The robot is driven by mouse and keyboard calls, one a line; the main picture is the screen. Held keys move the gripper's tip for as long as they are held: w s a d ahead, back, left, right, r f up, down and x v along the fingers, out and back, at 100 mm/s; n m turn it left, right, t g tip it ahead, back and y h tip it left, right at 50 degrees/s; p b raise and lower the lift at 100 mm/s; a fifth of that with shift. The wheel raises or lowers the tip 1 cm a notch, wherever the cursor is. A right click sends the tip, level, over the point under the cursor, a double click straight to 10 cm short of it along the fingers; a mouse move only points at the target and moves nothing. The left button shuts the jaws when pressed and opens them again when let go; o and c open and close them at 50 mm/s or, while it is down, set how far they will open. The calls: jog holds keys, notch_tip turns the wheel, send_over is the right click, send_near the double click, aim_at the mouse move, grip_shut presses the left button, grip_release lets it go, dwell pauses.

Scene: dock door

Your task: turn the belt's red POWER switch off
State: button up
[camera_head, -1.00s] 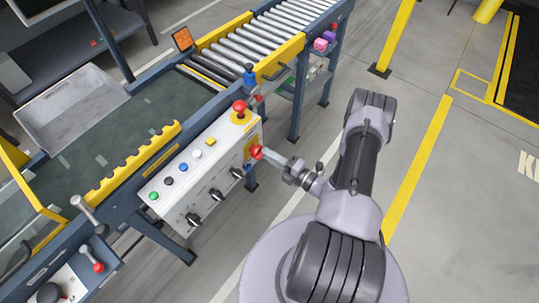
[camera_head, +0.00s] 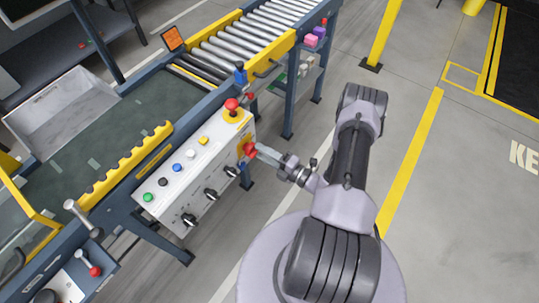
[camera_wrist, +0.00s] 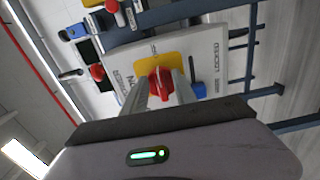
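The red POWER switch (camera_wrist: 160,85) sits on a yellow plate (camera_wrist: 147,66) at the end face of the white control box (camera_head: 190,165). In the wrist view its red knob lies between my two fingers. My gripper (camera_wrist: 161,84) has its fingers apart, one on each side of the knob. Whether the fingers touch the knob is not clear. In the head view my gripper (camera_head: 262,150) reaches from the right to the red switch (camera_head: 249,150), and its tips partly hide it. Lettering ending in "LOCKED" shows on the plate's right side.
A red mushroom button (camera_head: 232,105) stands on the box top near the switch. Coloured buttons and black knobs line the box. The roller conveyor (camera_head: 260,35) and blue frame legs are behind. A yellow post (camera_head: 388,35) stands at the back right. Floor to the right is clear.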

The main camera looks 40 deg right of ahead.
jog(key=p+v, duration=0.4)
jog(key=v, duration=1.3)
jog(key=shift+s, duration=0.2)
jog(key=shift+d+r, duration=0.1)
jog(key=w+a+r+n+g+y, duration=0.1)
jog(key=w+a+r+n+g, duration=0.2)
jog(key=r+n+g, duration=0.35)
jog(key=w+a+r+n+g+y, duration=0.2)
jog(key=a+r+n+g, duration=0.1)
jog(key=r+n, duration=0.6)
jog(key=w+a+r+n+g+y, duration=0.1)
jog(key=w+a+r+n+g, duration=0.2)
jog(key=r+n+g, duration=0.35)
jog(key=s+a+r+n+t+h, duration=0.2)
jog(key=s+a+r+n+h, duration=0.2)
jog(key=a+r+n, duration=0.3)
jog(key=s+a+r+n+t+h, duration=0.2)
jog(key=a+r+n, duration=0.6)
jog(key=r+n, duration=0.4)
jog(key=s+n+h, duration=0.1)
jog(key=n+h, duration=0.1)
jog(key=n, duration=0.3)
jog(key=shift+s+a+r+t, duration=0.15)
jog(key=shift+s+t, duration=0.25)
